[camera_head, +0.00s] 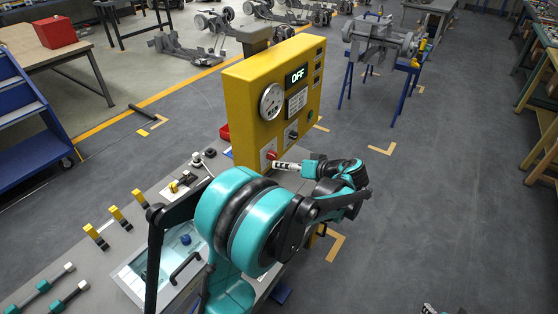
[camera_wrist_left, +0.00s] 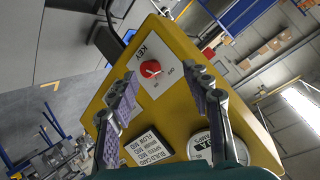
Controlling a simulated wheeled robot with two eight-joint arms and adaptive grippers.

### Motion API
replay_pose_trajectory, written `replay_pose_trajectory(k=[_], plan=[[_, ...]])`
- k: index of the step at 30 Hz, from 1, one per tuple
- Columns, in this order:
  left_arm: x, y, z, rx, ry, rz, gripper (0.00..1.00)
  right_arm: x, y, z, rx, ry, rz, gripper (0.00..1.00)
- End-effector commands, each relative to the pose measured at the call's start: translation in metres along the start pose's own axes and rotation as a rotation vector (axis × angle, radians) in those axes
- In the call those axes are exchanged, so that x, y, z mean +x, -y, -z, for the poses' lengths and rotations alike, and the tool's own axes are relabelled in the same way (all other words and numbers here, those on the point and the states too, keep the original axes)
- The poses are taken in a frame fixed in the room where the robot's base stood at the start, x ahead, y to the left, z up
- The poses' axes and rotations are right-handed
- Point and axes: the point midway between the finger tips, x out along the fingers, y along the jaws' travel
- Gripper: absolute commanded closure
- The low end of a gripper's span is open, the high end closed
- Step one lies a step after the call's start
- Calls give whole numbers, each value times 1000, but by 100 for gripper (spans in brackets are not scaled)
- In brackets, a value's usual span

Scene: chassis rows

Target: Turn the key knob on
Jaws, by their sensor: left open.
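The red key knob (camera_wrist_left: 150,69) sits on a white plate marked KEY on the yellow panel in the left wrist view. In the head view the knob (camera_head: 272,155) is low on the yellow control box (camera_head: 240,108), whose display (camera_head: 297,75) reads OFF. My left gripper (camera_wrist_left: 161,74) is open, its two fingers on either side of the knob's line of sight. In the head view the left gripper (camera_head: 283,166) is close in front of the knob; I cannot tell whether it touches. A small part of what looks like my right gripper (camera_head: 430,309) shows at the bottom edge.
The box also carries a round gauge (camera_head: 271,102), a text plate (camera_head: 297,102) and a black switch (camera_head: 292,132).

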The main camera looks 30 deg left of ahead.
Motion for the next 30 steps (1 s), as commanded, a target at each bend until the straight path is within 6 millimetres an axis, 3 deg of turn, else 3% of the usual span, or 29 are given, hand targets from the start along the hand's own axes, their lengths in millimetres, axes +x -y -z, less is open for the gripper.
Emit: replay_pose_trajectory(k=[1, 6, 12, 17, 30], plan=[[7, -16, 4, -46, -44, 59, 51, 0, 0, 0, 0, 0, 0, 60], [20, -47, 6, -222, -204, 230, 51, 1, 0, -1, 0, 0, 0, 60], [22, -66, -3, -358, -339, 331, 51, 1, 0, -1, 0, 0, 0, 60], [27, -67, -5, -394, -375, 355, 51, 3, 0, -2, 0, 0, 0, 60], [84, -41, 12, -394, -374, 355, 51, 19, 0, -14, 0, 0, 0, 60]])
